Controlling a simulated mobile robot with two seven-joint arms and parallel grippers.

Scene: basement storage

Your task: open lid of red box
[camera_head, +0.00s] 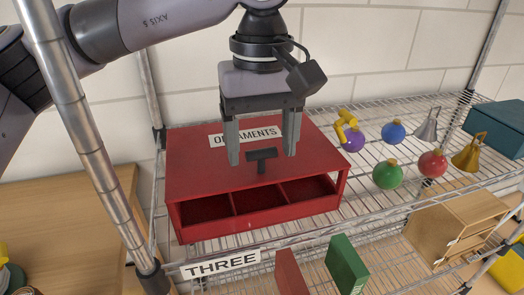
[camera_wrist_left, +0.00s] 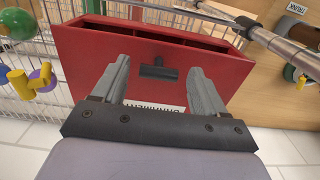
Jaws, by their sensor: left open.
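The red box (camera_head: 190,226) stands on the upper wire shelf, with its open front showing several empty compartments. Its red lid (camera_head: 195,165) covers the top and carries a white "ORNAMENTS" label (camera_head: 225,138). A dark T-shaped handle (camera_head: 262,156) sits near the lid's front edge; it also shows in the left wrist view (camera_wrist_left: 158,70). My left gripper (camera_head: 262,160) points down over the lid with its two grey fingers apart, one on each side of the handle. I cannot tell whether the fingers touch the lid. My right gripper is not in view.
Ornament balls, among them a green one (camera_head: 387,174) and a red one (camera_head: 432,163), and bells (camera_head: 469,153) lie right of the box. A metal post (camera_head: 90,140) stands at the left front. A teal box (camera_head: 498,128) is far right. Below are a "THREE" label (camera_head: 220,264) and a wooden cabinet (camera_head: 455,228).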

